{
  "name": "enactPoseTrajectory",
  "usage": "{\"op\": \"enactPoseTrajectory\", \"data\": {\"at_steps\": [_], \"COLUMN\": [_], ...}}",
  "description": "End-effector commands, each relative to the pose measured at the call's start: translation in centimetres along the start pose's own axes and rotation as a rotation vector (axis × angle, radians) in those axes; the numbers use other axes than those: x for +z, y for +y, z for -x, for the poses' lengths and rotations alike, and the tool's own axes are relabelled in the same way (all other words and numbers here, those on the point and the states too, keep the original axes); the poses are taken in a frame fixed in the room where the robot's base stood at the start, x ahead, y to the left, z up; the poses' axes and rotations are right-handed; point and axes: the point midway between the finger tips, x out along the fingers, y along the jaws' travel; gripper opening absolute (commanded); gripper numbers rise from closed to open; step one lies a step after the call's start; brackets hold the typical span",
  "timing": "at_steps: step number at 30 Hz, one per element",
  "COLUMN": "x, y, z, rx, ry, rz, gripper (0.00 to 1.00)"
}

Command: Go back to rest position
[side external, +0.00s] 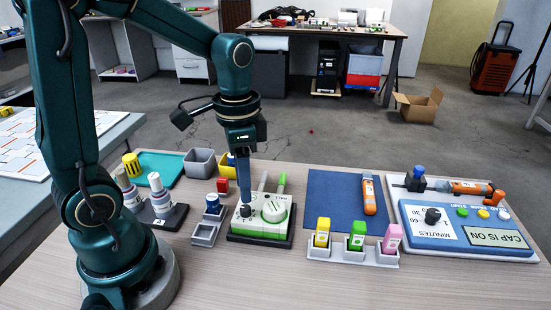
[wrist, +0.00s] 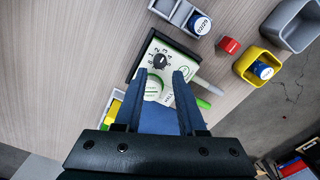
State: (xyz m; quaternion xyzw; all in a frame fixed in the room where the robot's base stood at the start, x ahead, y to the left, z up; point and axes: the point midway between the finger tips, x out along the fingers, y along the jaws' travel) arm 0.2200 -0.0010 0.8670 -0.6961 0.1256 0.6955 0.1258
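My gripper (side external: 244,200) points down over the white and green device (side external: 262,228) with its fingertips close above or at the small black knob (side external: 246,211). In the wrist view my gripper (wrist: 160,74) shows two blue fingers with a gap between them. The black knob (wrist: 159,62) appears just beyond the fingertips, and I see nothing held. The white round dial (side external: 274,211) sits beside the black knob. I cannot tell whether the fingertips touch the device.
A grey two-slot holder (side external: 204,234) with a blue-capped vial, a red block (side external: 223,185) and a yellow cup (wrist: 247,68) stand near the gripper. Yellow, green and pink bottles (side external: 357,236) stand to the right. A blue mat (side external: 330,195) and a timer panel (side external: 465,228) lie farther right.

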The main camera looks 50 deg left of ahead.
Motion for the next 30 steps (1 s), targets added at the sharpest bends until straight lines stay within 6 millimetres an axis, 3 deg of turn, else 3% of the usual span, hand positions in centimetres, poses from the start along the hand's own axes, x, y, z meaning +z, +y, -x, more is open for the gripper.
{"op": "enactPoseTrajectory", "data": {"at_steps": [11,15,24,30], "x": [0.0,-0.3,1.5,3.3], "y": [0.1,0.4,3.4,5.2], "z": [0.4,1.7,6.0,6.8], "rx": [-0.001,-0.03,-0.125,-0.133], "ry": [0.002,0.052,0.285,0.433], "rz": [-0.003,-0.022,0.017,0.144], "gripper": [0.4,0.4,0.4,0.4]}}
